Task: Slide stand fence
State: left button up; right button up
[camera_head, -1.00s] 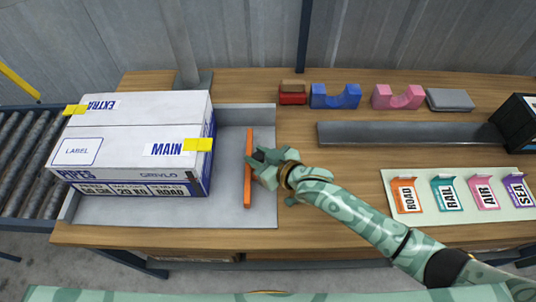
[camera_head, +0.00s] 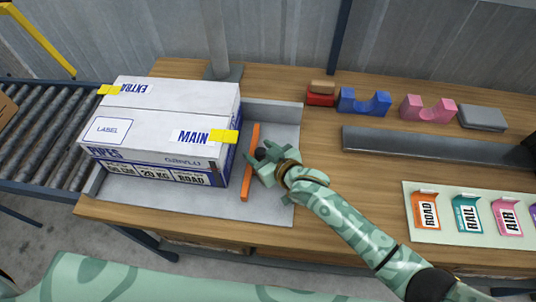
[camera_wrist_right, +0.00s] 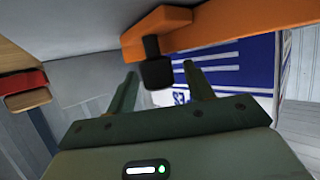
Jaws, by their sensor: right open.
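The orange stand fence (camera_head: 247,186) is a slim bar standing on the grey stand plate (camera_head: 286,124), just right of the white carton (camera_head: 160,125) with a narrow gap between them. My right gripper (camera_head: 266,158) is at the fence's right side, near its middle. In the right wrist view the fence (camera_wrist_right: 240,27) crosses the top, and its black knob (camera_wrist_right: 157,66) sits between the spread fingers of the right gripper (camera_wrist_right: 160,82). The jaws are open; I cannot tell whether a finger touches the knob. My left gripper is not in view.
A roller conveyor (camera_head: 45,145) lies left of the table. A dark metal bar (camera_head: 430,147), blue cradle (camera_head: 364,102), pink cradle (camera_head: 428,109) and grey block (camera_head: 482,117) lie to the right. A card board (camera_head: 455,232) is at front right. A post (camera_head: 219,40) stands behind the carton.

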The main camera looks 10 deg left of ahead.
jog(key=p+v, duration=0.5)
jog(key=v, duration=1.1)
jog(key=shift+r, duration=0.15)
